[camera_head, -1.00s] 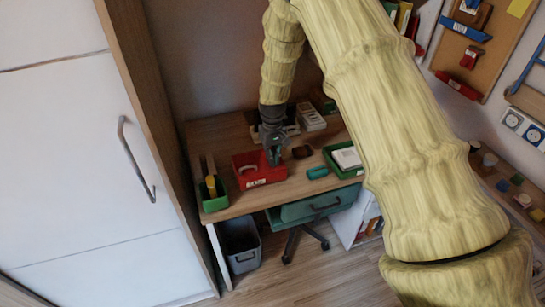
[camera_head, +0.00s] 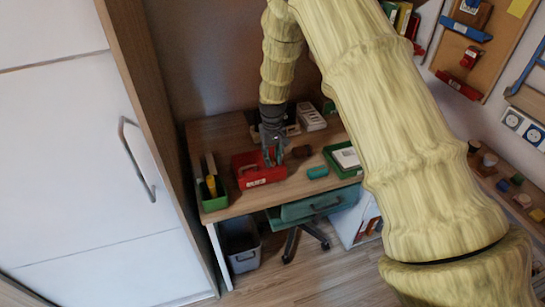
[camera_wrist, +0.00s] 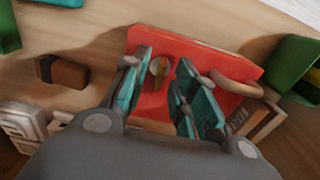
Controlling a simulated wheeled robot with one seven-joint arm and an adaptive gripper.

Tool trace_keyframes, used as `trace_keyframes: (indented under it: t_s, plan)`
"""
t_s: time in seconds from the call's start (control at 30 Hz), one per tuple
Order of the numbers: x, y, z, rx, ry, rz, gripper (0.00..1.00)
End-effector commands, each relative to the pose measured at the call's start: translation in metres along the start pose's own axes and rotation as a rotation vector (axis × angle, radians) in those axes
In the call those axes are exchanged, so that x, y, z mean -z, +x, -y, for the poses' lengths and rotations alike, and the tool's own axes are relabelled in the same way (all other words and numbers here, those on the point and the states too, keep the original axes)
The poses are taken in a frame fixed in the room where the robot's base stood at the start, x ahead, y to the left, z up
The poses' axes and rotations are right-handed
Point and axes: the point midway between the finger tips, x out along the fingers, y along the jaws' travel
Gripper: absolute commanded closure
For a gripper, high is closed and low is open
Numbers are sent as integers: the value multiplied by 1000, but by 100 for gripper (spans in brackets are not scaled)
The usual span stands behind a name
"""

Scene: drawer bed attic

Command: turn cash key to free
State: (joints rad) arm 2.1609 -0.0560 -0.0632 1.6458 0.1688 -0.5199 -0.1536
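The red cash box (camera_head: 262,176) sits on the desk, and in the wrist view its red top (camera_wrist: 200,57) fills the middle. A small metallic key (camera_wrist: 158,72) stands on that top. My gripper (camera_head: 273,156) is over the box. In the wrist view my gripper (camera_wrist: 163,60) is open, with one teal finger on each side of the key and gaps visible between. I cannot tell whether a fingertip touches the box top. The box's pale carrying handle (camera_wrist: 236,87) lies to the right of the fingers.
A green tray (camera_head: 214,200) stands left of the box, and another green tray (camera_head: 344,160) is to the right. A teal cylinder (camera_head: 317,172) and a dark brown block (camera_head: 302,151) lie between. The wardrobe (camera_head: 80,160) bounds the left side.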

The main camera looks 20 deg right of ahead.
Motion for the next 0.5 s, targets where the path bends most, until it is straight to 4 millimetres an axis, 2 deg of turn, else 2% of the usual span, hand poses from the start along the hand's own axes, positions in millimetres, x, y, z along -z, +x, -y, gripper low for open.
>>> trace_keyframes:
  t_s: [0.27, 0.37, 0.5]
  plan:
    - [0, -2, 0, 0, -1, 1, 72]
    - [0, -10, 0, 0, -1, 0, 72]
    - [0, -31, 0, 0, -1, -1, 72]
